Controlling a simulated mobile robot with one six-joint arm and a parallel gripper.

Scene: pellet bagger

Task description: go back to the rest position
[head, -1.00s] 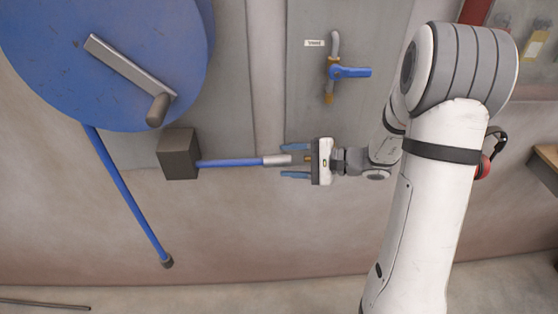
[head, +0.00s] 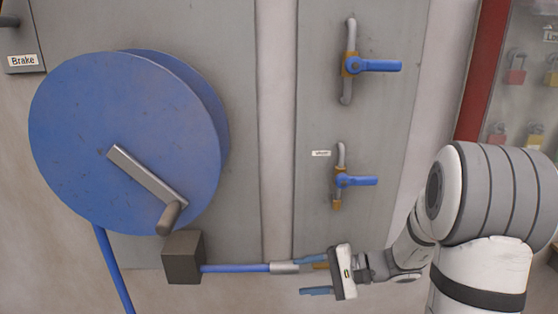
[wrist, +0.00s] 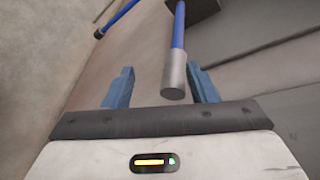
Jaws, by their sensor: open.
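My gripper (head: 314,275) is open, its two blue fingers pointing left in the head view. The grey metal end (head: 284,268) of a blue hose (head: 235,268) lies close to the upper finger in that view. In the wrist view the hose end (wrist: 174,82) shows between the two open fingers (wrist: 162,88), with no finger seen touching it. The hose comes out of a dark grey block (head: 183,258) on the wall. How deep the hose end sits between the fingers I cannot tell.
A large blue reel (head: 120,140) with a crank handle (head: 147,185) is at the left. Two blue-handled valves, an upper one (head: 372,65) and a lower one (head: 355,181), are on the grey panel. A red-framed padlock case (head: 520,80) is at the right. A "Brake" label (head: 22,60) is upper left.

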